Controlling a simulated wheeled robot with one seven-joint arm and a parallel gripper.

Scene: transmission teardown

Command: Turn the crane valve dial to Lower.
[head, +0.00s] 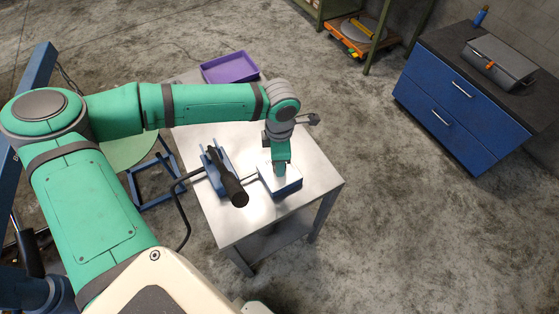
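A small box (290,189) with a pale top and blue sides sits on the metal table near its right edge, and it looks like the valve box. My gripper (281,171) points down at the top of this box, at or just above it. The dial itself cannot be made out; my gripper covers the middle of the box top. Whether the fingers are open or shut on something is too small to tell. No Lower marking is readable.
A black cylinder (228,180) on a blue bracket stands left of the box, with dark hoses nearby. A purple tray (230,67) lies at the table's (235,223) back. Blue crane beams (37,80) stand at left. A blue cabinet (455,105) stands right, across clear floor.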

